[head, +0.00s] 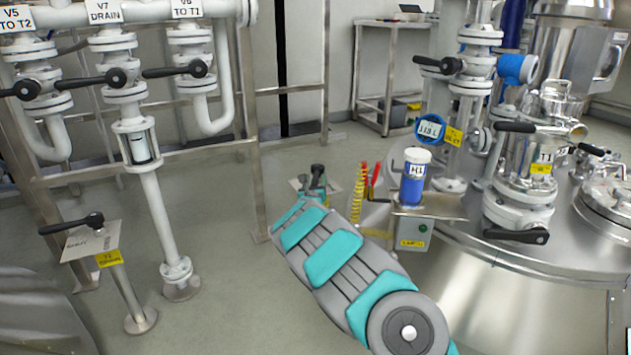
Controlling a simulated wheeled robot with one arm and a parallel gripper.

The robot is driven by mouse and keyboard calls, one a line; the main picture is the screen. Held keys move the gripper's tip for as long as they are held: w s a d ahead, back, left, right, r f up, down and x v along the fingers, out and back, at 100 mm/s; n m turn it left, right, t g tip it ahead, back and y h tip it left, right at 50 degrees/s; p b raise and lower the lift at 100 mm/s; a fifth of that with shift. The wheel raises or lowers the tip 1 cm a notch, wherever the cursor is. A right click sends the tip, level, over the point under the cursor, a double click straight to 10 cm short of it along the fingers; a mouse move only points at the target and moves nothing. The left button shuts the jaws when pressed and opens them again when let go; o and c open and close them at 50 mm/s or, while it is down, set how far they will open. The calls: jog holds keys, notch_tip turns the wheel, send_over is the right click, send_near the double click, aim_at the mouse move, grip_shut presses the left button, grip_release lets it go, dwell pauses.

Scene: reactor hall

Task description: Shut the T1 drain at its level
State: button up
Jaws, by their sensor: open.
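The T1 drain control is a floor post (128,290) at the lower left with a yellow tag (108,258) that appears to read T1 DRAIN. Its black lever (72,225) lies across a pale plate (80,243) on top, grip to the left and hub to the right. The plate's small markings are too blurred to read surely. My gripper (312,180), at the far end of my grey and teal arm, is open and small in view. It is well to the right of the lever and apart from it. I see nothing between its fingers.
White pipes with valves labelled V5, V7 DRAIN and V6 (187,8) stand on a steel frame (238,145) at the upper left. The steel tank (500,280) marked T1 fills the right. A small box (412,232) is beside it. Grey floor (215,270) lies clear between post and arm.

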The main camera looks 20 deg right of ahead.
grip_shut()
dwell(0.4)
dwell(1.0)
